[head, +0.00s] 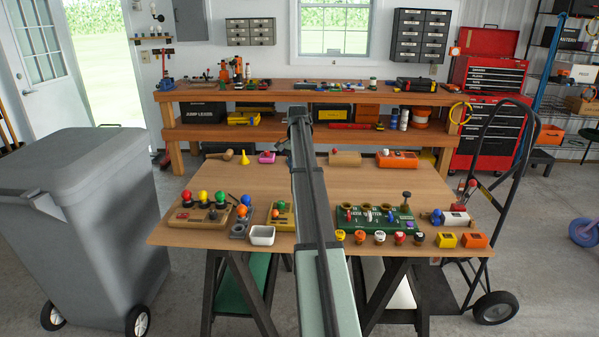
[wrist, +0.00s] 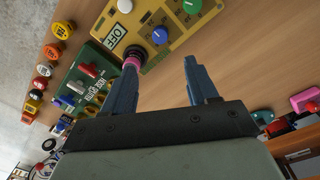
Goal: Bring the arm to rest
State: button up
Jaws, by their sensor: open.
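My arm (head: 315,210) stretches from the bottom of the head view up over the middle of the table. Its far end hides my gripper in that view. A yellow panel (wrist: 180,42) with an OFF label and white, blue and green knobs lies beyond the fingertips. A black knob with a pink collar (wrist: 133,57) overlaps the left fingertip; I cannot tell if they touch.
A grey bin (head: 85,200) stands left and a hand truck (head: 520,150) right. Bare wood lies behind the boards.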

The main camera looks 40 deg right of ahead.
dwell(0.3)
jog(key=s+a+f+n, duration=0.1)
jog(key=s+a+f, duration=0.1)
jog(key=a+f, duration=0.5)
jog(key=s+a+f+n, duration=0.1)
jog(key=a+f, duration=0.1)
jog(key=a, duration=0.9)
jog(key=s+a+f+n, duration=0.1)
jog(key=s+a+f, duration=0.1)
jog(key=a+f, duration=0.5)
jog(key=s+a+f+n+g, duration=0.1)
jog(key=s+a+f+n, duration=0.15)
jog(key=a+f, duration=0.5)
jog(key=s+a+f+n, duration=0.1)
jog(key=s+a+f, duration=0.35)
jog(key=f, duration=0.55)
jog(key=s+a+f+n+g, duration=0.1)
jog(key=s+a+f+n, duration=0.1)
jog(key=s+a+f, duration=0.45)
jog(key=s+a+f+n+g, duration=0.2)
jog(key=s+a+f, duration=0.1)
jog(key=s+f, duration=0.55)
jog(key=s+a+f+n+g, duration=0.1)
jog(key=s+a+f+n, duration=0.25)
jog(key=s+f, duration=0.45)
jog(key=s+a+f+n+g, duration=0.1)
jog(key=s+a, duration=0.2)
jog(key=s, duration=1.1)
jog(key=shift+s+n, duration=0.2)
jog(key=shift+n, duration=0.2)
